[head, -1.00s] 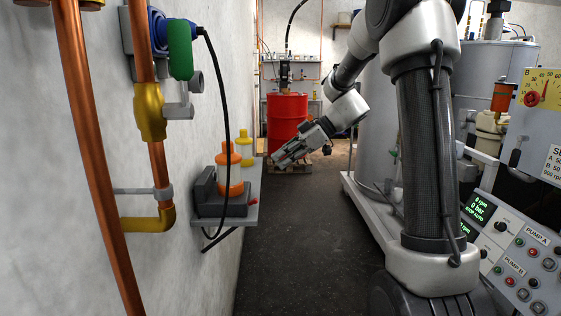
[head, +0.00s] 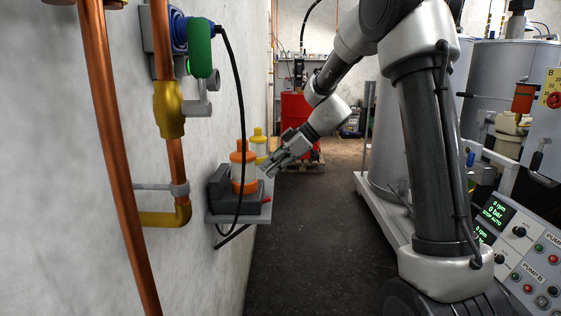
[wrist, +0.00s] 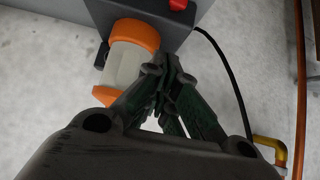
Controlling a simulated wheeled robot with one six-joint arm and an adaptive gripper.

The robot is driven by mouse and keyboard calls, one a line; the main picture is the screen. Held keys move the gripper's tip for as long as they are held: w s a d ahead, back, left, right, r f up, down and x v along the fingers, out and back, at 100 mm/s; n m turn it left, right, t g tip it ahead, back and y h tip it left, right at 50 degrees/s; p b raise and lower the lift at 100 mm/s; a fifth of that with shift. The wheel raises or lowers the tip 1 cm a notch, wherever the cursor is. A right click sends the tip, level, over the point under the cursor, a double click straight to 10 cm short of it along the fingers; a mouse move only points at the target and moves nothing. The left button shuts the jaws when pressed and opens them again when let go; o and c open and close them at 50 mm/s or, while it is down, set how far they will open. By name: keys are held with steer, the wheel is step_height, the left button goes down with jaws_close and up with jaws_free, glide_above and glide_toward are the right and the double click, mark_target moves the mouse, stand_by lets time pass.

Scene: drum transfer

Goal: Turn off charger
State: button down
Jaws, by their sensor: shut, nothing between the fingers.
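The charger (head: 222,200) is a dark grey box on a small wall shelf at the left in the head view; its dark body also shows at the top of the wrist view (wrist: 88,12). A red switch (head: 266,199) sticks out at its right end, and it shows at the top of the wrist view (wrist: 177,4). An orange-capped lamp (head: 243,168) stands upright in the charger. My gripper (head: 264,173) is shut and empty, close to the right of the lamp and above the switch. Its closed fingers (wrist: 164,72) point towards the charger in the wrist view.
A yellow-capped bottle (head: 260,146) stands behind the lamp on the shelf (head: 228,218). A black cable (head: 238,105) hangs in front of the charger. Copper pipes (head: 112,150) run down the wall. A red drum (head: 293,112) and the pump panel (head: 515,240) lie farther right.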

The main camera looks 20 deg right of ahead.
mark_target(267, 198)
steer(key=x, duration=0.3)
steer(key=shift+a+f, duration=0.25)
steer(key=shift+f, duration=0.1)
steer(key=shift+s+d+f, duration=0.1)
steer(key=shift+d+f, duration=0.25)
steer(key=shift+f, duration=0.2)
steer(key=shift+d+f, duration=0.3)
steer(key=shift+f, duration=0.25)
steer(key=shift+s+d+f, duration=0.15)
steer(key=shift+d+f, duration=0.1)
steer(key=shift+f, duration=0.4)
steer(key=shift+d, duration=0.1)
